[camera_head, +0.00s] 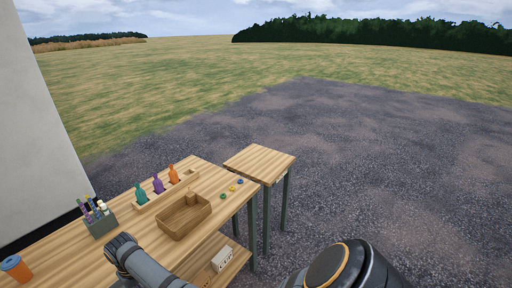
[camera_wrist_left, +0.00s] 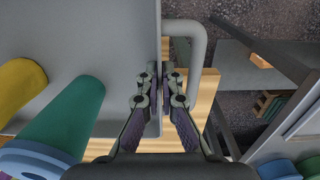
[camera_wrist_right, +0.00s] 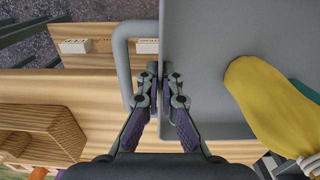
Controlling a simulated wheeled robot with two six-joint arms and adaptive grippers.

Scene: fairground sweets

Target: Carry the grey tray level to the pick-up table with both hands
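The grey tray shows only in the wrist views. In the left wrist view, the tray (camera_wrist_left: 95,40) fills the left side and its bent grey handle (camera_wrist_left: 199,60) sticks out to the right. My left gripper (camera_wrist_left: 161,78) is closed on the tray at the handle side. In the right wrist view, the tray (camera_wrist_right: 215,40) is at right with its handle (camera_wrist_right: 122,60) at left, and my right gripper (camera_wrist_right: 160,78) is closed there. A green bundle (camera_wrist_left: 62,118) and a yellow bundle (camera_wrist_right: 268,100) lie in the tray. Neither gripper is clearly seen in the head view.
A small wooden table (camera_head: 260,163) stands beyond the long wooden counter (camera_head: 75,262). The counter holds a wooden box (camera_head: 170,226), a bottle rack (camera_head: 160,199), a pen holder (camera_head: 101,226), an orange cup (camera_head: 15,268) and small coloured pieces (camera_head: 232,187). Open gravel lies right.

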